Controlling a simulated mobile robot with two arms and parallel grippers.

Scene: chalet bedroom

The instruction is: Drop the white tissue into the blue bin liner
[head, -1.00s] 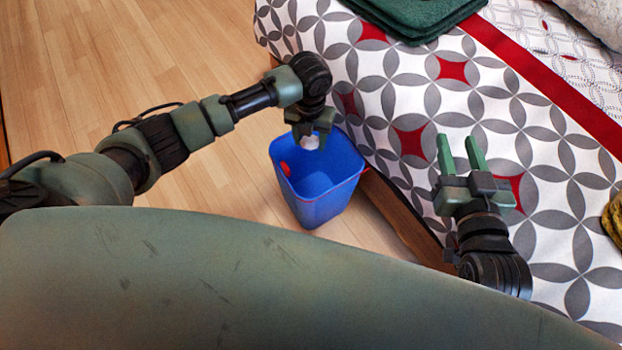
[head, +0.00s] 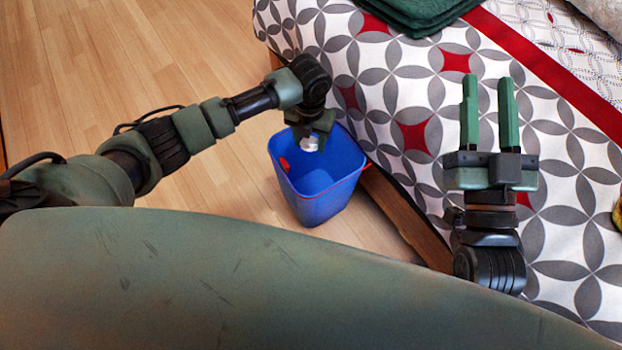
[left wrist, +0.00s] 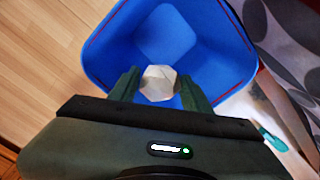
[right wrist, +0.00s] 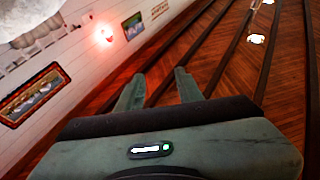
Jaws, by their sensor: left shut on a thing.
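The white tissue (head: 309,144) is a small crumpled ball held between the fingers of my left gripper (head: 311,140). In the left wrist view the tissue (left wrist: 159,83) sits between both fingertips, over the opening of the blue bin liner (left wrist: 100,60). In the head view the blue liner (head: 318,208) stands on the floor beside the bed, and the gripper is above its back left part. The bottom of the liner is partly visible. My right gripper (head: 487,115) is open and empty over the bed, its fingers pointing away.
The bed (head: 560,230) with a patterned cover fills the right side, with a wooden frame edge (head: 400,215) close to the liner. Folded green cloth (head: 415,12) lies on the bed. The wooden floor (head: 170,60) at left is clear.

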